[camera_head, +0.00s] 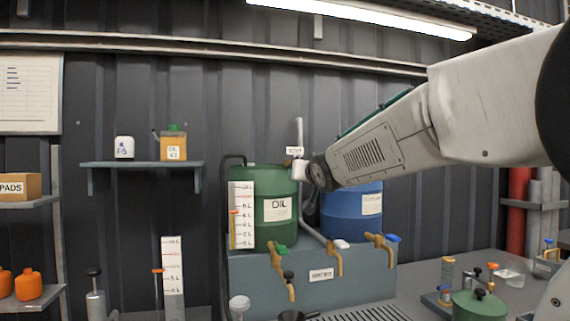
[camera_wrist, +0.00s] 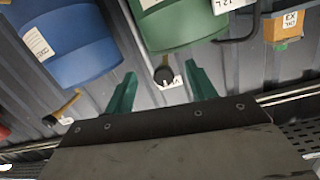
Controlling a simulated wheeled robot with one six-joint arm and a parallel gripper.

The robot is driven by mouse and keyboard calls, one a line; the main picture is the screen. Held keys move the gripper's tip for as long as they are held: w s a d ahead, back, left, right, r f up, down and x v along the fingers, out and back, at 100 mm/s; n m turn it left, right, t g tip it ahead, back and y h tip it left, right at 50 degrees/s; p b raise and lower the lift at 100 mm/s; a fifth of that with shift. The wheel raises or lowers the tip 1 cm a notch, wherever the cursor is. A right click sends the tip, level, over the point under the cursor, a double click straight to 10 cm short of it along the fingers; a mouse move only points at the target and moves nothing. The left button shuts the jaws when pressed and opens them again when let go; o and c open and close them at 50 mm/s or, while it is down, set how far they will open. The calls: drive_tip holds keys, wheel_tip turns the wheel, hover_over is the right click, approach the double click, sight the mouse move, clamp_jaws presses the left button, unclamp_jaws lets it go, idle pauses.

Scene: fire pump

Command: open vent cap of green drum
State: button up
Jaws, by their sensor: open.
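The green drum (camera_head: 262,225) labelled OIL stands on the grey stand, beside the blue drum. In the upside-down wrist view the green drum (camera_wrist: 185,25) is at the top centre. A small black cap (camera_wrist: 164,74), apparently its vent cap, shows near the drum's top edge, beside a white tag. My gripper (camera_wrist: 162,90) is open, with its green fingers on either side of the cap in the picture. I cannot tell whether they touch it. In the head view the fingers are not distinguishable, and my arm's end covers the area right of the green drum's top.
The blue drum (camera_head: 350,212) stands close on the right, with a black cap on a brass stem (camera_wrist: 62,106) in the wrist view. A white upright pipe (camera_head: 299,130) and a tag (camera_head: 295,150) are behind the drums. A wall shelf (camera_head: 140,164) holds two containers at left.

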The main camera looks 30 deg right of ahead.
drive_tip(key=w+d+r+t, duration=0.1)
drive_tip(key=w+d+r, duration=0.2)
drive_tip(key=w, duration=0.6)
drive_tip(key=shift+w+d+t, duration=0.25)
drive_tip(key=shift+d+t, duration=0.15)
drive_tip(key=shift+d, duration=0.05)
drive_tip(key=shift+r, duration=0.1)
drive_tip(key=c, duration=1)
